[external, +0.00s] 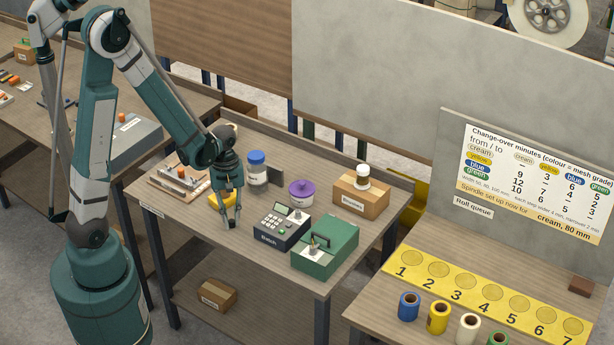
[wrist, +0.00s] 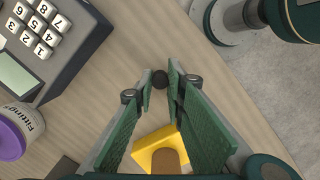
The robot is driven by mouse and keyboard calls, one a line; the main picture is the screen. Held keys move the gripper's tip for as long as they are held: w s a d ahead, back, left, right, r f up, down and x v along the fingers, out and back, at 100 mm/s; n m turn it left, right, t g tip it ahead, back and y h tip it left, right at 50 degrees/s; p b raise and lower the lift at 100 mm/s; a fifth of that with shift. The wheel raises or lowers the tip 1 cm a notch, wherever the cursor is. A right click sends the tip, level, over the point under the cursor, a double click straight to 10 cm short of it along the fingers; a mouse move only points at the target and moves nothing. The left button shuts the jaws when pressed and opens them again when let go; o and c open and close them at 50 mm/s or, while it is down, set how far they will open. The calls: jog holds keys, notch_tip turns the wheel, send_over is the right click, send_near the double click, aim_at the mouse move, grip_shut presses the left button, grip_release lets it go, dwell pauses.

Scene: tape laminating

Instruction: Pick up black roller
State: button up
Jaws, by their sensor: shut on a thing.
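My gripper (external: 232,224) points down over the front part of the middle table, left of the keypad device.
A yellow block (wrist: 160,146) lies close by the gripper. The dark keypad device (external: 282,228), green box (external: 325,250), purple-lidded tub (external: 301,194), blue-lidded jar (external: 257,169) and cardboard box (external: 361,198) stand on the same table. The table's front edge is near.

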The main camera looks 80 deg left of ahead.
aim_at(232, 220)
jog(key=shift+r, duration=0.1)
notch_tip(232, 220, up, 10)
jog(key=p, duration=0.1)
dwell(0.8)
dwell(0.7)
